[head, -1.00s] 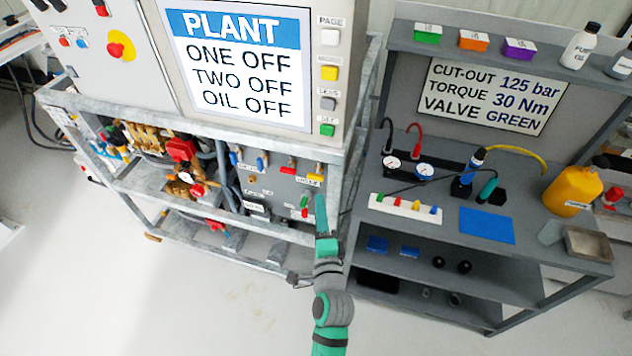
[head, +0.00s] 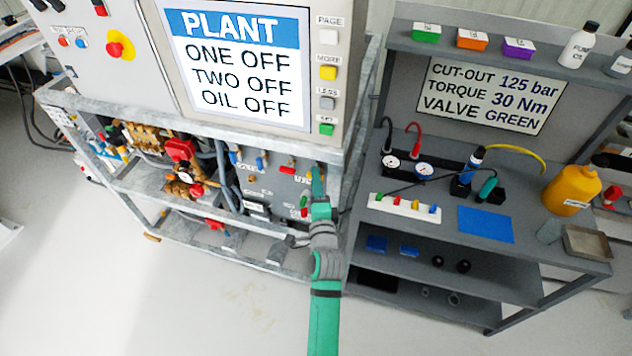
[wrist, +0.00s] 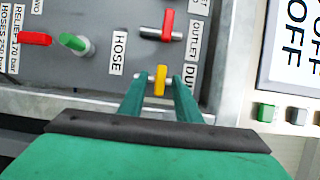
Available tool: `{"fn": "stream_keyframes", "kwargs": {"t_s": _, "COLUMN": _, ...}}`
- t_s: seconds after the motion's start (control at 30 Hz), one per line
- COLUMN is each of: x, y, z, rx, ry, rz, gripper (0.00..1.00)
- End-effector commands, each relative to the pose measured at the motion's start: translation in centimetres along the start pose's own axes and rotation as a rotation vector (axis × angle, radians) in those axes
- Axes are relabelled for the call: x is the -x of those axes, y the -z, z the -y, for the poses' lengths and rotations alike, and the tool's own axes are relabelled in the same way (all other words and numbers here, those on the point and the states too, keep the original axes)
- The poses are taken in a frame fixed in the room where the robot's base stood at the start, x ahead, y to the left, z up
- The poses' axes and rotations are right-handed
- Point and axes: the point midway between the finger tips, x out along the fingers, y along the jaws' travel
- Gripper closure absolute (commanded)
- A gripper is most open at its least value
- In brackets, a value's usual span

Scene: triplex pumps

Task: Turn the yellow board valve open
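The yellow board valve (wrist: 160,84) shows in the wrist view as a short yellow lever on a metal stub, on the grey panel beside the HOSE and DUMP labels. My gripper (wrist: 160,92) is open, with one green finger on each side of the yellow lever and a small gap on both sides. In the head view my gripper (head: 316,176) reaches up to the right end of the valve panel and hides most of the yellow valve there.
A red lever (wrist: 168,25) is on the panel beyond the yellow one. A green lever (wrist: 76,43) and another red lever (wrist: 35,38) are to the left. The frame's metal rail (wrist: 85,103) runs close under my fingers. The grey bench (head: 440,215) stands at right.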

Motion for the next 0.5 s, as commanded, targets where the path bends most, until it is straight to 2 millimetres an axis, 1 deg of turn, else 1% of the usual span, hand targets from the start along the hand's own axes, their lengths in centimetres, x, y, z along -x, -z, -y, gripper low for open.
{"fn": "stream_keyframes", "kwargs": {"t_s": 0.07, "x": 0.00, "y": -0.05, "z": 0.00, "rx": 0.000, "ry": 0.000, "rz": 0.001, "gripper": 0.70}}
{"fn": "stream_keyframes", "kwargs": {"t_s": 0.1, "x": 0.00, "y": -0.07, "z": 0.00, "rx": 0.000, "ry": 0.000, "rz": 0.001, "gripper": 0.79}}
{"fn": "stream_keyframes", "kwargs": {"t_s": 0.2, "x": 0.01, "y": -0.10, "z": 0.00, "rx": 0.000, "ry": 0.000, "rz": 0.001, "gripper": 1.00}}
{"fn": "stream_keyframes", "kwargs": {"t_s": 0.5, "x": -0.02, "y": -0.15, "z": 0.05, "rx": 0.014, "ry": -0.005, "rz": 0.002, "gripper": 1.00}}
